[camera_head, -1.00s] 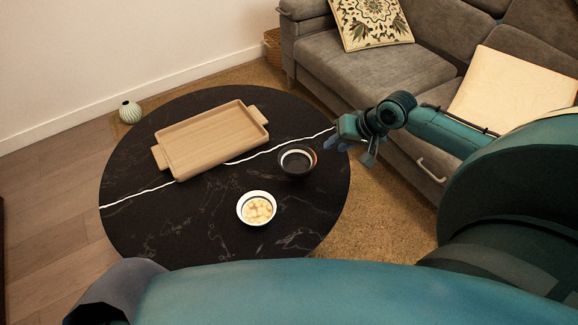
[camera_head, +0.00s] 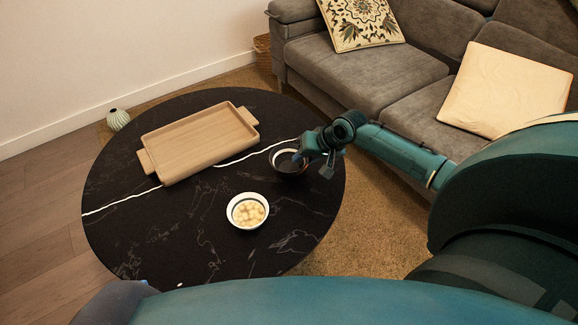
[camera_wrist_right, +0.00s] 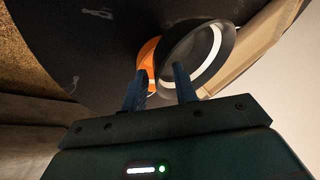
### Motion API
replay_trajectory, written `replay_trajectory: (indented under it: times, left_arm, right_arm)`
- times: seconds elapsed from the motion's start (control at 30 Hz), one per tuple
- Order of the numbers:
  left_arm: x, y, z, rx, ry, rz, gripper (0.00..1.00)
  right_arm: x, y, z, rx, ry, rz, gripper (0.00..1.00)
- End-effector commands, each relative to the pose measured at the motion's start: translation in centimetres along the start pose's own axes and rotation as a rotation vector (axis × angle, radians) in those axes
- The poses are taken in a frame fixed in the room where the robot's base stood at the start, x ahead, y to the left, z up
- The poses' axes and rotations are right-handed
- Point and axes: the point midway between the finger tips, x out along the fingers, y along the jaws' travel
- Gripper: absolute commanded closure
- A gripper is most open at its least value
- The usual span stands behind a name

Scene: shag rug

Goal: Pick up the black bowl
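The black bowl (camera_head: 284,167) stands upright near the right edge of the round table, with a white band and an orange patch. My right gripper (camera_head: 301,160) is at its right rim and hides part of it. In the right wrist view the bowl (camera_wrist_right: 184,42) lies just ahead of the fingers. There the right gripper (camera_wrist_right: 160,84) has its two blue fingers apart, with the near side of the bowl around the gap. I cannot tell whether they touch it. My left gripper does not show.
The black marbled table (camera_head: 190,235) also holds a wooden tray (camera_head: 200,145) at the back left and a white bowl (camera_head: 247,211) of pale pieces in front of the black bowl. A grey sofa (camera_head: 375,75) stands behind on the right. A small vase (camera_head: 118,119) is beyond the table.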

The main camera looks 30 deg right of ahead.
Motion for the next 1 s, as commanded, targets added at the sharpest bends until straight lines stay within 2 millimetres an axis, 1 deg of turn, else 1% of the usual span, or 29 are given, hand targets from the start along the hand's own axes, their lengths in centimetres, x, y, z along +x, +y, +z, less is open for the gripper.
replay_trajectory:
  times: [0.17,0.5,0.53,1.0]
  left_arm:
    - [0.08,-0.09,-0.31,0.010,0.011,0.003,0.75]
    - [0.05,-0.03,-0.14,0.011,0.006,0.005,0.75]
    - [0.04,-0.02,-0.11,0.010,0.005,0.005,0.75]
    - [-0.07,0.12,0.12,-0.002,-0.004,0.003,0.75]
  right_arm:
    - [-0.05,-0.04,-0.02,-0.001,0.000,0.000,0.71]
    - [-0.06,-0.03,-0.01,0.000,0.000,0.000,0.99]
    - [-0.06,-0.03,-0.01,0.000,0.000,0.000,1.00]
    - [-0.15,-0.08,-0.09,0.000,0.001,-0.001,1.00]
